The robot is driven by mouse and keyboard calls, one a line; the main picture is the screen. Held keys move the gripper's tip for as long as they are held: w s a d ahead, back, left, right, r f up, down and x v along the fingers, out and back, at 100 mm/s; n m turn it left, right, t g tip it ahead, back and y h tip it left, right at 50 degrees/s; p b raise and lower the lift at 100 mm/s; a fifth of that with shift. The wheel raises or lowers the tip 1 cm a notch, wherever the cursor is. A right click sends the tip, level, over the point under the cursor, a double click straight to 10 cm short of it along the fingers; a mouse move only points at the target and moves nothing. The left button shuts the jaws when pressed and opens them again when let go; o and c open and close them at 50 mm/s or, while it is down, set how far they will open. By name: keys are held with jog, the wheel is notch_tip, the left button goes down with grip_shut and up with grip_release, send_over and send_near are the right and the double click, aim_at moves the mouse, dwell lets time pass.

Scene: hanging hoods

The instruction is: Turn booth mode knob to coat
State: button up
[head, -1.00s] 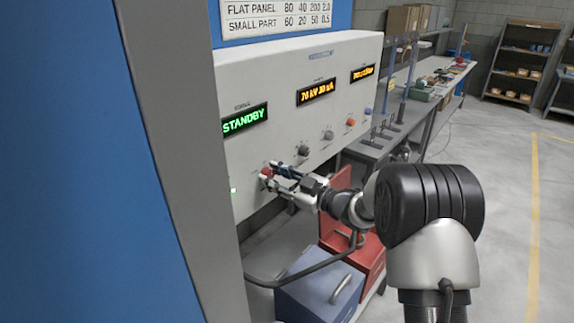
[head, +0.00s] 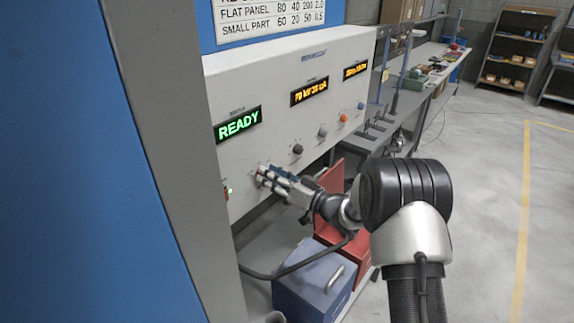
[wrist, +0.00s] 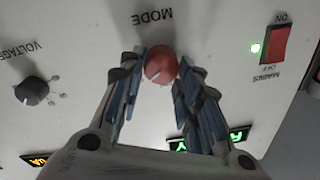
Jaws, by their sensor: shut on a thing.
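In the wrist view the panel's lettering is upside down. My gripper (wrist: 159,76) is shut on the knob, one finger on each side. In the head view my gripper (head: 265,179) reaches the panel's lower left and mostly hides the knob. The green display (head: 238,124) reads READY. No position labels around the knob are legible.
The dark voltage knob (wrist: 32,90) is beside the mode knob. The red mains switch (wrist: 276,44) with a lit green lamp is on the other side. A blue cabinet side (head: 70,160) fills the left. A blue box (head: 315,285) and red box (head: 343,250) stand below.

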jog(key=shift+s+a+r+m, duration=0.1)
jog(key=shift+s+r+m, duration=0.05)
jog(key=shift+m, duration=0.15)
dwell(0.4)
jog(key=o, duration=0.8)
jog(key=shift+o, duration=1.4)
jog(key=v, duration=1.2)
